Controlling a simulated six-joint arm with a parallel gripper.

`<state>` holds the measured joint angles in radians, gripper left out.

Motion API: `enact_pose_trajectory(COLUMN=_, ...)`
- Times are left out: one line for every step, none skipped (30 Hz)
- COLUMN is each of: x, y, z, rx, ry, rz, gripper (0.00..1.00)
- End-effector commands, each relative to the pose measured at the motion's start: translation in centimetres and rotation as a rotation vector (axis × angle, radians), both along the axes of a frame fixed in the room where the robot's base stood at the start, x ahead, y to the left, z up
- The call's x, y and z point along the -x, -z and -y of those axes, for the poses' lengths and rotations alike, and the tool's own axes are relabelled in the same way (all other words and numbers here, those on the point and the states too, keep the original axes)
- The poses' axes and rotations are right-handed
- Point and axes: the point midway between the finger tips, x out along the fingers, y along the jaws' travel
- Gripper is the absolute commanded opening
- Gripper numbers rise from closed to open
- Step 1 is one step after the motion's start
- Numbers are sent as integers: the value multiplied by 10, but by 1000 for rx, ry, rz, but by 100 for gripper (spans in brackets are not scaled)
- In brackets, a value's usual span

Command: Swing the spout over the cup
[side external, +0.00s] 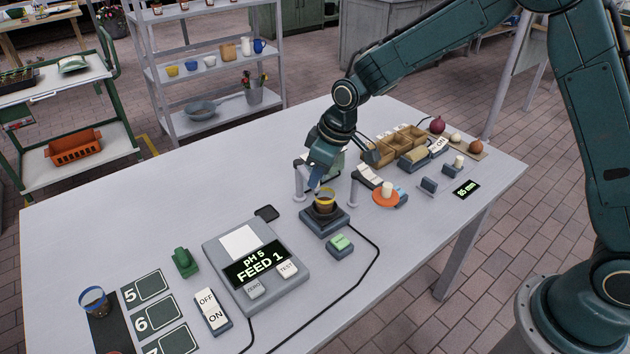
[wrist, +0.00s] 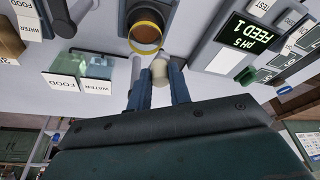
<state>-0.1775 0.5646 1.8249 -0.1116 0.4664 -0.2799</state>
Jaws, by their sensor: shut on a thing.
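The cup (side external: 325,208) has a yellow rim and brown contents and stands upright on a dark square base. In the wrist view the cup (wrist: 146,34) is just beyond my fingertips. My gripper (side external: 315,188) points down beside the cup, on its far left side. In the wrist view my gripper (wrist: 160,70) has its blue fingers shut on a cream rounded piece (wrist: 160,82), which looks like the spout's grip. A grey post (side external: 299,182) stands close to the left of my gripper. The spout's outlet is largely hidden by my gripper, so I cannot tell whether it is over the cup.
A grey console (side external: 250,262) reading "FEED 1" is left of the cup. A small block with a green button (side external: 341,243) sits in front of the cup. Another grey post (side external: 353,190) and an orange dish (side external: 389,196) stand to the right.

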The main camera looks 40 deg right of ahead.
Motion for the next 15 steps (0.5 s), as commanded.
enact_pose_trajectory(x=-3, y=-2, z=4, rx=0, ry=7, rz=12, gripper=11)
enact_pose_trajectory(x=-3, y=-2, z=5, rx=1, ry=6, rz=12, gripper=11)
enact_pose_trajectory(x=-2, y=-2, z=7, rx=1, ry=6, rz=12, gripper=11)
enact_pose_trajectory(x=-2, y=-2, z=8, rx=0, ry=5, rz=12, gripper=11)
enact_pose_trajectory(x=-2, y=-2, z=9, rx=1, ry=5, rz=11, gripper=11)
enact_pose_trajectory(x=-1, y=-2, z=11, rx=1, ry=5, rz=11, gripper=11)
enact_pose_trajectory(x=-1, y=-2, z=12, rx=1, ry=5, rz=11, gripper=11)
enact_pose_trajectory(x=-1, y=-2, z=13, rx=0, ry=5, rz=9, gripper=11)
enact_pose_trajectory(x=0, y=-2, z=15, rx=0, ry=5, rz=9, gripper=11)
enact_pose_trajectory(x=0, y=-2, z=16, rx=-1, ry=4, rz=9, gripper=11)
enact_pose_trajectory(x=1, y=-2, z=17, rx=0, ry=3, rz=8, gripper=11)
enact_pose_trajectory(x=1, y=-2, z=18, rx=-1, ry=3, rz=8, gripper=11)
enact_pose_trajectory(x=2, y=-2, z=19, rx=0, ry=2, rz=8, gripper=11)
enact_pose_trajectory(x=2, y=-2, z=20, rx=-1, ry=2, rz=6, gripper=11)
enact_pose_trajectory(x=2, y=-2, z=20, rx=-1, ry=1, rz=7, gripper=11)
